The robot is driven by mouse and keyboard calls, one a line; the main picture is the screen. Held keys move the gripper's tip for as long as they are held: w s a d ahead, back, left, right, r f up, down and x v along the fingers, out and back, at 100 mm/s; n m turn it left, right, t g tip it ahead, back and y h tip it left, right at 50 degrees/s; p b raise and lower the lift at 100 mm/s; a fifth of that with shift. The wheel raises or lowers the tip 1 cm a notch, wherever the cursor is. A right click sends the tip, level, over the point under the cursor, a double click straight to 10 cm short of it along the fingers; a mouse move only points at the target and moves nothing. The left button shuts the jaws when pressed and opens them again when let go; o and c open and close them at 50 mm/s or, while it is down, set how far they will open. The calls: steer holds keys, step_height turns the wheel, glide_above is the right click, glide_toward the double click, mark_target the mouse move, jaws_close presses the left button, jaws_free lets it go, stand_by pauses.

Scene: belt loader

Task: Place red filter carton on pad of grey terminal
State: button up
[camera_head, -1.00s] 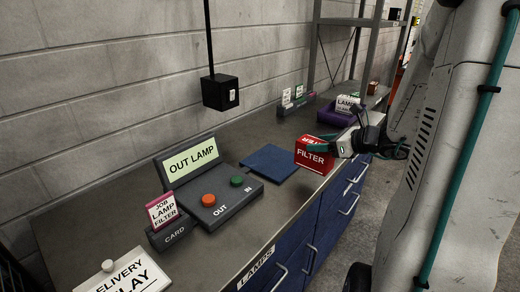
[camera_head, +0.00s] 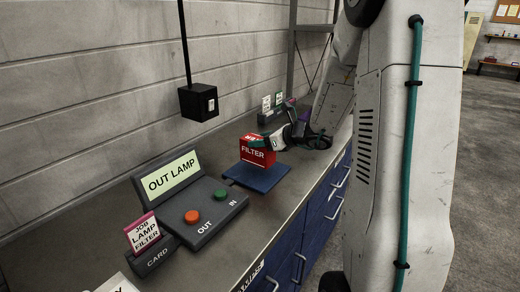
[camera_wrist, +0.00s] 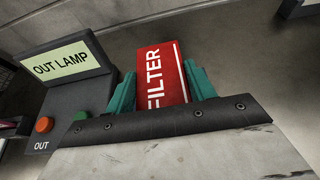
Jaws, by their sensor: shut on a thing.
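The red filter carton (camera_head: 257,153), marked FILTER in white, is held in my gripper (camera_head: 264,144) over the dark blue pad (camera_head: 262,180). I cannot tell whether the carton's underside touches the pad. In the wrist view the carton (camera_wrist: 162,75) sits between my two teal fingers (camera_wrist: 162,95), and the pad is hidden there. The grey terminal (camera_head: 200,213) stands just left of the pad. Its screen (camera_head: 173,176) reads OUT LAMP, and it has an orange button (camera_head: 192,216) marked OUT and a green button (camera_head: 221,195) marked IN.
A card holder (camera_head: 155,257) with a pink-edged JOB LAMP FILTER card (camera_head: 143,233) stands left of the terminal. A black box (camera_head: 198,101) hangs on a pole above the bench. Blue drawers (camera_head: 312,226) with handles front the bench. Another card rack (camera_head: 270,115) stands behind.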

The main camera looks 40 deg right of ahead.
mark_target(260, 157)
steer(key=shift+w+a+f, duration=0.1)
steer(key=shift+w+f, duration=0.05)
steer(key=shift+f, duration=0.75)
steer(key=shift+w+f, duration=0.15)
steer(key=shift+f, duration=0.75)
steer(key=shift+f, duration=0.1)
steer(key=o, duration=1.2)
